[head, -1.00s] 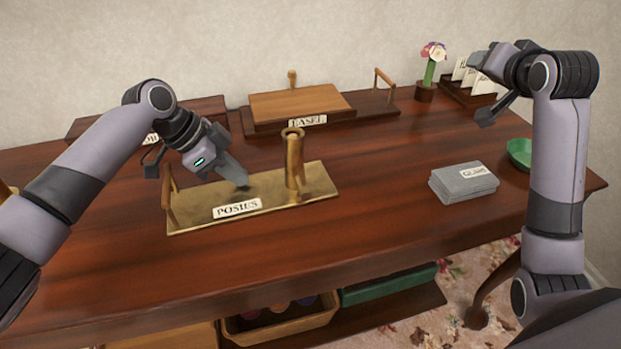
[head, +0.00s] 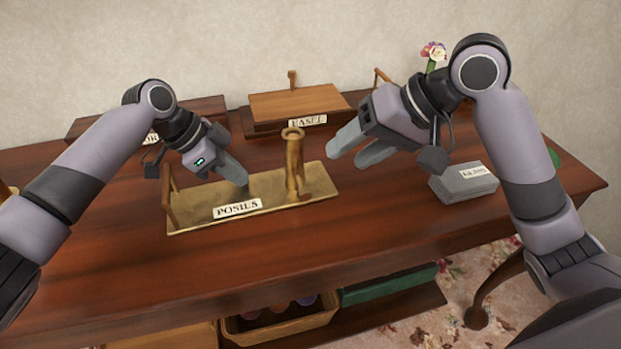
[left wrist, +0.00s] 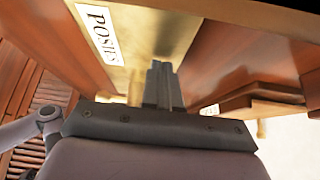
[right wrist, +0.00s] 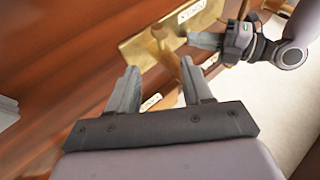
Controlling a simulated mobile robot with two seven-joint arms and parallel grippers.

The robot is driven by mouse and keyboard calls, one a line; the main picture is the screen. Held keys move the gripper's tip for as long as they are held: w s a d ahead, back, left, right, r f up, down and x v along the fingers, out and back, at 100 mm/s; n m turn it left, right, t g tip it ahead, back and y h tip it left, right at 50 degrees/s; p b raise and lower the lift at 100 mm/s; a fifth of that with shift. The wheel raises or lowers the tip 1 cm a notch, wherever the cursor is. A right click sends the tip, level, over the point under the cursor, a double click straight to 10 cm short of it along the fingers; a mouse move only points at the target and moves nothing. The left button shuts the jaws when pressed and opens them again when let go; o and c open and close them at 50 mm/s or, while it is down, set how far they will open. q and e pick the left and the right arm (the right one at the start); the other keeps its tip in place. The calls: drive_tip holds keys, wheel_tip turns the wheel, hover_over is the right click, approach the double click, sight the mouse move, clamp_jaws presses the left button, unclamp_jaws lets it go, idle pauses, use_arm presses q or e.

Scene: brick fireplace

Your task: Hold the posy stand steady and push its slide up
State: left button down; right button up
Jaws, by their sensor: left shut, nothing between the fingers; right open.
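The posy stand has a flat brass base (head: 265,195) with a "POSIES" label (head: 237,208), an upright brass tube (head: 294,165) near its right end and a wooden handle (head: 170,197) at its left end. A small reddish-brown part (head: 306,199) shows beside the tube's foot; I cannot tell if it is the slide. My left gripper (head: 242,183) is shut and empty, its tips down at the base, left of the tube; contact is unclear. My right gripper (head: 345,152) is open and empty, right of the tube and apart from it. The tube also shows in the right wrist view (right wrist: 168,50).
A wooden easel stand (head: 300,104) is behind the posy stand. Flowers (head: 433,52) stand at the back right. The tabletop in front (head: 300,245) is clear.

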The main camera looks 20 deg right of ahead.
sight(299, 176)
drive_tip(key=x, duration=1.1)
drive_tip(key=shift+w+f, duration=0.1)
